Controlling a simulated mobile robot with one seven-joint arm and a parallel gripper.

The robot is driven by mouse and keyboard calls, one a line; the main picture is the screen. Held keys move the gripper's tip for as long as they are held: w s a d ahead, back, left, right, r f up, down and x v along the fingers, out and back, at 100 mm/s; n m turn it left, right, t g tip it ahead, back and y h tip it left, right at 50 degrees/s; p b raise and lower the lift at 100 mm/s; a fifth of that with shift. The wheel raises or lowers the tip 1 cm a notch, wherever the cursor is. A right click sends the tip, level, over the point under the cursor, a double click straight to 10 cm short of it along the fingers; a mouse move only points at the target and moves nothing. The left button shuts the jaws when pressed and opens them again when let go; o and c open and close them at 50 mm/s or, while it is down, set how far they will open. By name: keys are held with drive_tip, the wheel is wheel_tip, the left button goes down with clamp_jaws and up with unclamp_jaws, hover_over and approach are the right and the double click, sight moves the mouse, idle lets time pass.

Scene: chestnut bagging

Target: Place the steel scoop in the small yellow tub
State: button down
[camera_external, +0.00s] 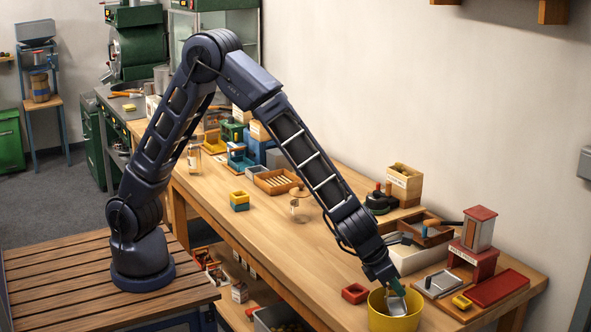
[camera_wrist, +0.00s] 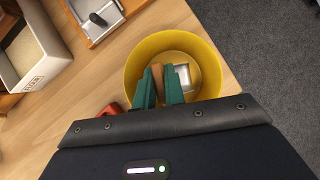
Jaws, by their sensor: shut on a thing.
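The small yellow tub (camera_external: 378,318) stands at the near right end of the workbench. In the wrist view its round yellow wall (camera_wrist: 134,62) surrounds the fingertips. My gripper (camera_external: 396,288) points down over the tub's mouth, and its green fingers (camera_wrist: 160,88) are shut on the brown handle (camera_wrist: 157,72) of the steel scoop. The scoop's grey metal pan (camera_external: 397,306) shows inside the tub's rim, and in the wrist view the pan (camera_wrist: 184,76) lies within the tub's opening. I cannot tell whether the scoop touches the tub's floor.
A small red box (camera_external: 355,293) stands just left of the tub. A metal tray (camera_external: 437,285), a red mat (camera_external: 499,288) and a red-roofed stand (camera_external: 479,232) are to the right. The bench edge is close beside the tub, with grey floor (camera_wrist: 267,42) beyond.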

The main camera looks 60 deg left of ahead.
sight(398, 306)
drive_tip(key=shift+f, duration=2.35)
drive_tip(key=c, duration=1.5)
unclamp_jaws()
drive_tip(key=shift+f, duration=0.1)
